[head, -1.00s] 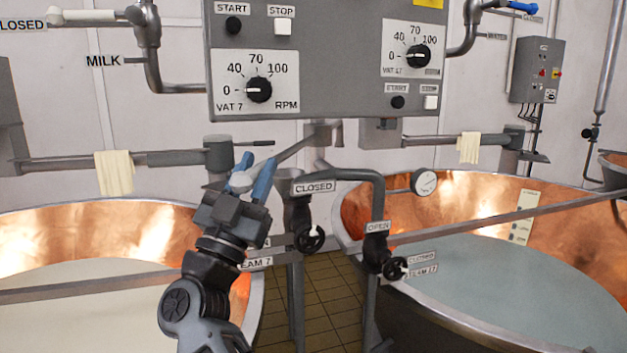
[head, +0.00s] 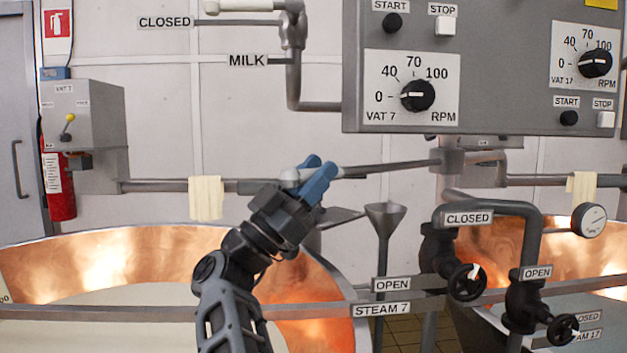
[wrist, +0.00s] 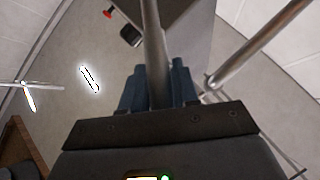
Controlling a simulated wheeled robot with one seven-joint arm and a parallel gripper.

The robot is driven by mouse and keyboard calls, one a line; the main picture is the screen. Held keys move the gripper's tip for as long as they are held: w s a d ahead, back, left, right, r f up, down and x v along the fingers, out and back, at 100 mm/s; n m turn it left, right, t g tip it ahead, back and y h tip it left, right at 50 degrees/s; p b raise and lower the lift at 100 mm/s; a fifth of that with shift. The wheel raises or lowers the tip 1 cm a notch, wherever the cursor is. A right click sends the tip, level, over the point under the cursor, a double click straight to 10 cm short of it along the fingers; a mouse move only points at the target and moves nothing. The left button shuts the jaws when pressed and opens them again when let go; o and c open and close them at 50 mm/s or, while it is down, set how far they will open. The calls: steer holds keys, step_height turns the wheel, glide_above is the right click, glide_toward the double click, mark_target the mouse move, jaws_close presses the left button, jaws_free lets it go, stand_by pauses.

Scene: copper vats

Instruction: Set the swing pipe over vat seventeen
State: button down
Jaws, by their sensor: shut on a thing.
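The swing pipe (head: 390,168) is a grey tube that runs left from a pivot (head: 452,160) below the control box to a pale end. It points toward the vat 7 side, on the left, not over vat seventeen. My gripper (head: 316,180) has its blue fingers shut on the pipe near that end. In the wrist view the pipe (wrist: 152,50) passes between the blue fingers (wrist: 158,85). Vat seventeen (head: 610,250), copper-lined, shows only partly at the right edge. Vat 7 (head: 130,248), copper with pale liquid, fills the lower left.
The control box (head: 500,110) hangs above the pivot. A funnel (head: 385,213) stands just right of my gripper. Steam pipes with black valve wheels (head: 467,282) and a round gauge (head: 589,220) stand between the vats. Cloths (head: 206,198) hang on the wall-side rail.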

steer(key=shift+d, duration=0.1)
steer(key=c, duration=0.9)
jaws_free()
steer(key=shift+f, duration=0.15)
steer(key=b+v, duration=0.1)
steer(key=v, duration=0.6)
steer(key=shift+s+a+f+b, duration=0.1)
steer(key=shift+a+f+b, duration=0.15)
steer(key=shift+b, duration=0.15)
steer(key=shift+r, duration=0.1)
